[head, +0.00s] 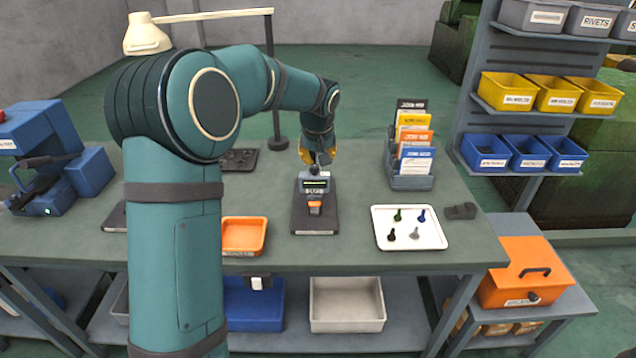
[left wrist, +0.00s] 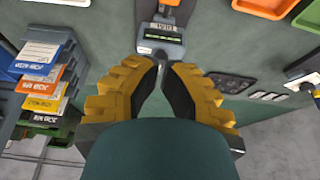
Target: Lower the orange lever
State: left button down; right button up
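The orange lever (head: 315,207) is a small orange piece on the front of a grey device with a lit display (head: 314,186). The device stands on a dark base plate (head: 300,222) on the workbench. My left gripper (head: 318,158), with yellow fingers, is behind and above the device, close to its top. My right gripper is in neither view.
An orange tray (head: 243,236) lies left of the base plate. A white tray (head: 430,228) with several small parts and a card rack (head: 411,181) are to the right. A lamp post (head: 277,110) stands behind. The bench is clear between the base plate and white tray.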

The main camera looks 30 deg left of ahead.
pick_arm(q)
send_near(318, 195)
notch_tip(318, 195, down, 2)
jog(key=shift+s+d+f+b, duration=0.15)
jog(key=shift+f+b, duration=0.1)
jog(key=shift+f, duration=0.55)
jog(key=shift+s+a+f+b, duration=0.1)
jog(key=shift+s+f+b, duration=0.15)
jog(key=shift+f, duration=0.55)
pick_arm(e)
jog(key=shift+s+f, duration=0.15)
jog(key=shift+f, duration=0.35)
pick_arm(q)
jog(key=shift+f+b, duration=0.1)
jog(key=shift+b, duration=0.3)
jog(key=shift+s+d+t, duration=0.1)
jog(key=shift+d+t, duration=0.15)
jog(key=shift+t, duration=0.05)
jog(key=shift+a+b, duration=0.1)
jog(key=shift+b, duration=0.2)
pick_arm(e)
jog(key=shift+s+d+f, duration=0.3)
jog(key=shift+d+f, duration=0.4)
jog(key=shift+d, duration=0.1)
